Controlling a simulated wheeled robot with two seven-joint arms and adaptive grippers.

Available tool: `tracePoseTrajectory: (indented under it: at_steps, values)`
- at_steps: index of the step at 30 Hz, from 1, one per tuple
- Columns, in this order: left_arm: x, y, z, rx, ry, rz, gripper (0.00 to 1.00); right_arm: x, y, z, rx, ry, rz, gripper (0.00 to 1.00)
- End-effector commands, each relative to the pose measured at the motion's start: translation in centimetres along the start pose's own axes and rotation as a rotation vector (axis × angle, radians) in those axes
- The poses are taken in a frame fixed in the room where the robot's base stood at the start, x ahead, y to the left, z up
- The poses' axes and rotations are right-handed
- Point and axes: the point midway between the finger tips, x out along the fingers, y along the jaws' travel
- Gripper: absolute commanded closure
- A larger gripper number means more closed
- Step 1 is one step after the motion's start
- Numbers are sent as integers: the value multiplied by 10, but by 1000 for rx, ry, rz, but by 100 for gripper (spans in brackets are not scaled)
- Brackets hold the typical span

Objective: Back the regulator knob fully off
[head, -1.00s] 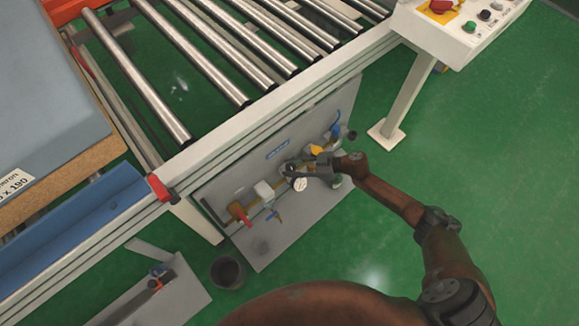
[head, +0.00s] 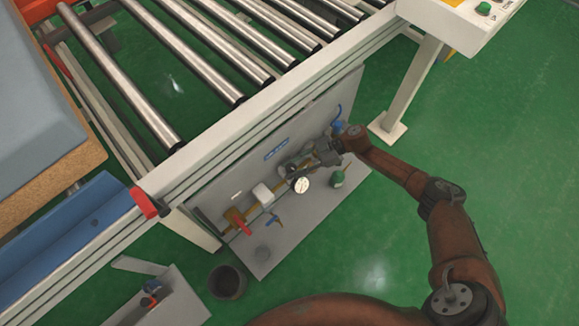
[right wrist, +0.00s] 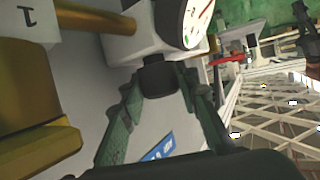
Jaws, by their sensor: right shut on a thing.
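The regulator (right wrist: 128,45) has a pale body and a round white pressure gauge (right wrist: 182,18), and the gauge also shows in the head view (head: 302,185). The dark regulator knob (right wrist: 158,80) sticks out of the body toward my right wrist camera. My right gripper (right wrist: 160,92) is shut on the knob, with one finger on each side of it. In the head view the right gripper (head: 300,163) reaches the grey panel (head: 225,190) from the right and hides the knob. My left gripper is not in view.
A red-handled valve (head: 243,228), a white block (head: 262,193) and a blue handle (head: 273,220) sit left of the gauge. The roller conveyor (head: 215,60) overhangs the panel. A black bucket (head: 227,281) stands on the floor.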

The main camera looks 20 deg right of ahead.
Motion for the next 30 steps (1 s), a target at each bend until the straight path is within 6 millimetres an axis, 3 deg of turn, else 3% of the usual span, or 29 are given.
tracePoseTrajectory:
  at_steps: [14,15,22,30]
  values:
    - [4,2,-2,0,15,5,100,0,-1,1,-4,-3,-10,95]
    - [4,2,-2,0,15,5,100,0,-1,1,-4,-3,-10,68]
    - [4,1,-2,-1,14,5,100,0,0,1,-4,-2,-10,53]
    - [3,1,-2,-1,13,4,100,0,0,0,-4,-1,-9,53]
